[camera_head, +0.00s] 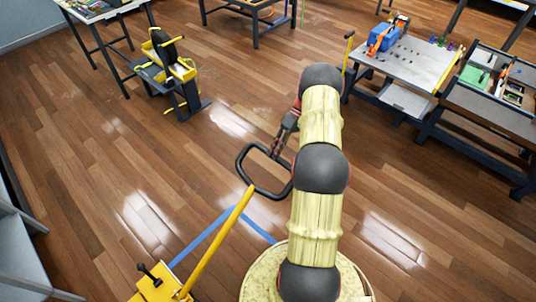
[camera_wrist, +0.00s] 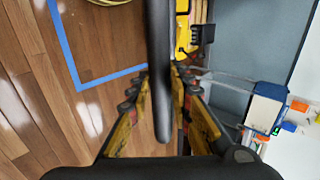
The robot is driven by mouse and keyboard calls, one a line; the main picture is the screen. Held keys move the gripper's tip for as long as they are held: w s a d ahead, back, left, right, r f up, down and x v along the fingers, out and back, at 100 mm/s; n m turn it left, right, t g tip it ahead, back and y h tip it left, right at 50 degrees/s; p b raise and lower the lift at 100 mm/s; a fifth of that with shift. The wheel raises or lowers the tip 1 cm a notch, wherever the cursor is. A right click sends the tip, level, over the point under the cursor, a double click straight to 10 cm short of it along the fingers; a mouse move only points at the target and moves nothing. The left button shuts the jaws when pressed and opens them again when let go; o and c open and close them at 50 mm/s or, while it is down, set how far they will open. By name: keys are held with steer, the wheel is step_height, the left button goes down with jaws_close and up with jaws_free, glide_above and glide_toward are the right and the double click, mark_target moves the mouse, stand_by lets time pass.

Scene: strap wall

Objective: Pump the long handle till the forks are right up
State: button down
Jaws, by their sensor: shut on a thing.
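The long handle is a yellow bar (camera_head: 218,245) that leans up to the right and ends in a black loop grip (camera_head: 243,160). Its foot meets a yellow body (camera_head: 150,291) at the bottom edge of the head view. My gripper (camera_head: 289,128) is at the right side of the loop, partly behind my arm. In the wrist view a black bar of the loop (camera_wrist: 159,40) runs between the fingers of my gripper (camera_wrist: 161,78), which is shut on it. No forks can be made out in either view.
Blue tape (camera_head: 203,238) marks the floor by the handle. A black-and-yellow stand (camera_head: 178,75) is at the upper left. A workbench with a blue tool (camera_head: 400,60) and a tray table (camera_head: 495,95) stand at the upper right. The wooden floor left of the handle is clear.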

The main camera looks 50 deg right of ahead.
steer(key=d+f+b, duration=0.3)
steer(key=d+f, duration=0.1)
steer(key=f, duration=0.3)
steer(key=shift+s+f, duration=0.2)
steer(key=shift+f, duration=0.05)
steer(key=c, duration=2)
jaws_free()
steer(key=shift+f, duration=0.1)
steer(key=shift+o, duration=0.5)
steer(key=shift+w, duration=0.1)
steer(key=shift+o, duration=1.3)
steer(key=shift+d, duration=0.1)
steer(key=shift+w+r, duration=0.1)
steer(key=shift+r, duration=0.15)
steer(key=shift+d+r, duration=0.1)
